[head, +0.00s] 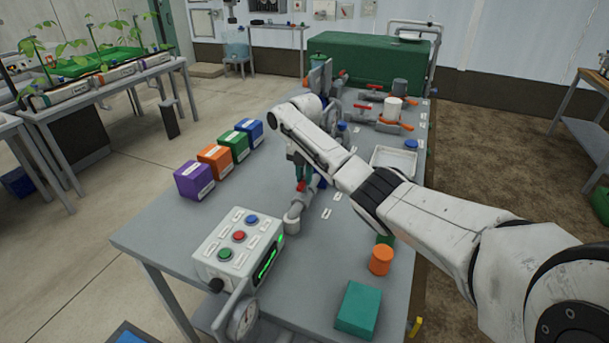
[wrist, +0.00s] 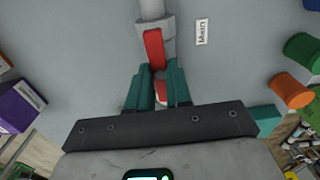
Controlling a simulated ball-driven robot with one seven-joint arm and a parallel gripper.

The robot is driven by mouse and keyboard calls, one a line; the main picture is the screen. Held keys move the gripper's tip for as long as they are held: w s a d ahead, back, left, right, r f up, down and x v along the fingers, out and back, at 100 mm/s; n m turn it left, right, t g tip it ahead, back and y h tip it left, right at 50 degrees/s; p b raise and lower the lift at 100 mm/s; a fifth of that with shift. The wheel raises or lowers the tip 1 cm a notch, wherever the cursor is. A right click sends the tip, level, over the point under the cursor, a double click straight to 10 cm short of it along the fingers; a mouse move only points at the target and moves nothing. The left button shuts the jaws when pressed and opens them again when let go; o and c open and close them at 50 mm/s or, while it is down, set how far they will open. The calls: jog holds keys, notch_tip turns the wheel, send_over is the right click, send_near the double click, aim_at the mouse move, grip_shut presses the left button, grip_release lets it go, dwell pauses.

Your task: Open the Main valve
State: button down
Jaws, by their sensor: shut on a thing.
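The Main valve's red handle (wrist: 155,52) lies along a grey pipe (wrist: 151,10) in the wrist view, beside a white label reading "Main" (wrist: 202,32). My gripper (wrist: 160,80) has its teal fingers shut on the handle's near end, one finger on each side. In the head view my gripper (head: 300,168) points down at the pipe on the bench, and part of the red handle (head: 301,186) shows below the fingers. The handle looks in line with the pipe. The fingers hide part of the handle, and my arm hides part of the pipework behind.
A control box (head: 238,243) with buttons and a gauge (head: 243,318) stand at the bench's near end. Purple (head: 194,180), orange, green and blue boxes line the left side. An orange cylinder (head: 381,260) and teal block (head: 357,309) sit right of the pipe. More valves stand farther back.

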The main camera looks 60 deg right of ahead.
aim_at(304, 179)
jog(key=shift+w+r, duration=0.1)
dwell(0.3)
jog(key=c, duration=1)
grip_release()
jog(key=shift+c, duration=0.2)
notch_tip(304, 179, up, 11)
jog(key=shift+b, duration=0.35)
